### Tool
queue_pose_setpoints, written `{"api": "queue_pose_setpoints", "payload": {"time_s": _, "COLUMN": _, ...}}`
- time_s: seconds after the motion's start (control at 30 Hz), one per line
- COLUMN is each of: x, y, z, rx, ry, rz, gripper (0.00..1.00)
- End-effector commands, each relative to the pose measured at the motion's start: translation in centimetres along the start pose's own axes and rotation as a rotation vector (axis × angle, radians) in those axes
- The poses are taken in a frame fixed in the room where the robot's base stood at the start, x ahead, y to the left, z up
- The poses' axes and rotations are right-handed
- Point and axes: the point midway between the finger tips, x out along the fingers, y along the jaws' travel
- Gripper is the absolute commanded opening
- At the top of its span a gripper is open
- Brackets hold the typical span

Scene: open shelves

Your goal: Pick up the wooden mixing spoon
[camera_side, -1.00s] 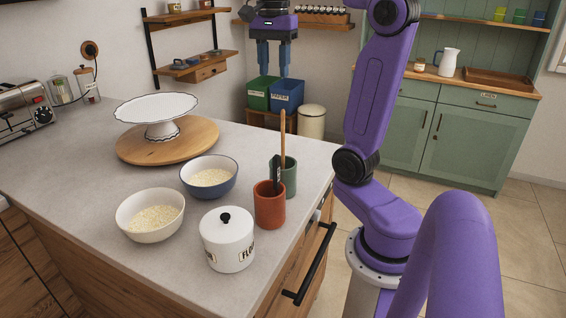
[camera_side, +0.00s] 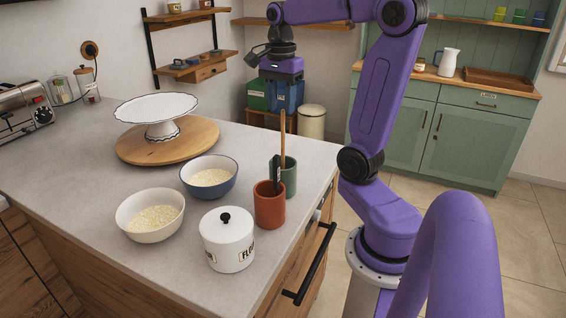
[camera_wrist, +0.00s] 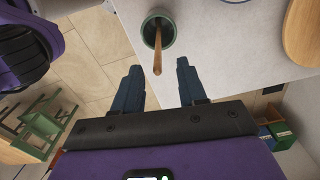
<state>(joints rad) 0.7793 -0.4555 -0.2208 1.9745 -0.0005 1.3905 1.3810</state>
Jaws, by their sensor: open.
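The wooden mixing spoon (camera_side: 283,136) stands upright in the green cup (camera_side: 291,178), handle end up; its lower end is hidden inside the cup. In the wrist view, the spoon handle (camera_wrist: 157,48) rises from the green cup (camera_wrist: 169,36) and its tip lies between my fingertips. My gripper (camera_side: 283,106) points down, open and empty, with its fingertips close to the handle's top. In the wrist view, my gripper (camera_wrist: 158,66) has a blue finger on each side of the handle tip, with gaps on both sides.
A terracotta cup (camera_side: 270,208) with a black utensil (camera_side: 276,172) stands directly in front of the green cup. A white lidded canister (camera_side: 228,245), a blue bowl (camera_side: 209,188), a white bowl (camera_side: 148,232) and a cake stand (camera_side: 160,130) on a round board share the counter.

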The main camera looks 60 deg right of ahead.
Motion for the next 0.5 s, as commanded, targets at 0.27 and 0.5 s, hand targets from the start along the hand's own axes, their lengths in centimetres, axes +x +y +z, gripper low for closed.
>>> {"api": "queue_pose_setpoints", "payload": {"time_s": 0.27, "x": 2.0, "y": 0.1, "z": 0.0, "rx": 0.000, "ry": 0.000, "rz": 0.001, "gripper": 0.41}}
{"api": "queue_pose_setpoints", "payload": {"time_s": 0.5, "x": 5.2, "y": 0.5, "z": -0.3, "rx": -0.001, "ry": -0.001, "rz": 0.005, "gripper": 0.41}}
